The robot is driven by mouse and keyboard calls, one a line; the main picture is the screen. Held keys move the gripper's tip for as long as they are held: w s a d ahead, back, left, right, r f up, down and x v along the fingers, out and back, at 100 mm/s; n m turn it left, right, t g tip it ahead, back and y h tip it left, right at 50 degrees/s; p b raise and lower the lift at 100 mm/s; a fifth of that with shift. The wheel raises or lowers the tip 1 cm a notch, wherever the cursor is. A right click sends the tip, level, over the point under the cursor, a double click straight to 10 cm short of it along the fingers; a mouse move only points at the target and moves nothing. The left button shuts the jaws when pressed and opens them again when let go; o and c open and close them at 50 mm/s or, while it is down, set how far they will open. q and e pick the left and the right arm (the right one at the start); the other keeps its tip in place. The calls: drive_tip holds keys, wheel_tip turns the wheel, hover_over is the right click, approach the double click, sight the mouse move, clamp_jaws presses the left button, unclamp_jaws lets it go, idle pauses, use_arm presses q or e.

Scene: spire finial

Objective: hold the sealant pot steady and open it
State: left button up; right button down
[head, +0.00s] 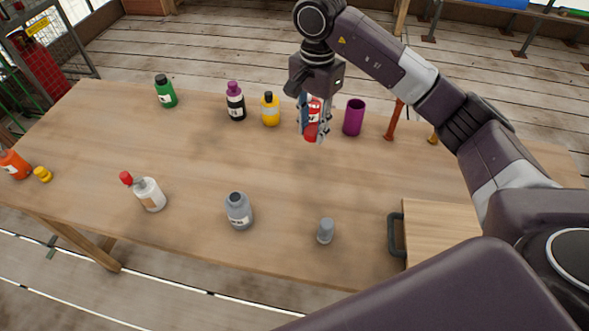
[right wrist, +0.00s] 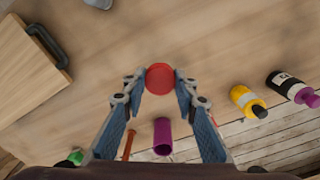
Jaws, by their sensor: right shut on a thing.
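My right gripper (head: 313,130) points down over the far middle of the table, its fingers around a red pot (head: 312,108) with a white label. In the right wrist view the gripper (right wrist: 160,78) has its fingertips on either side of the round red end of the pot (right wrist: 160,79). Whether the pot touches the table is hard to tell. I cannot read its label, so I cannot confirm which container is the sealant pot. My left gripper is not in view.
A purple cup (head: 354,118) stands right of the gripper; yellow (head: 270,110), dark purple-capped (head: 236,104) and green (head: 165,92) bottles stand left. Nearer are white (head: 150,195) and grey (head: 239,212) bottles, a small grey piece (head: 325,232) and a handled board (head: 450,230). The table's middle is clear.

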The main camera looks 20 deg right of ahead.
sight(309, 182)
wheel_tip(309, 182, down, 18)
drive_tip(key=p, duration=0.4)
drive_tip(key=shift+f, duration=0.15)
drive_tip(key=c, duration=1.5)
unclamp_jaws()
drive_tip(key=shift+c, duration=0.2)
drive_tip(key=shift+r, duration=0.5)
wheel_tip(309, 182, up, 11)
drive_tip(key=b, duration=0.2)
drive_tip(key=shift+r+b, duration=0.15)
drive_tip(key=shift+b, duration=0.2)
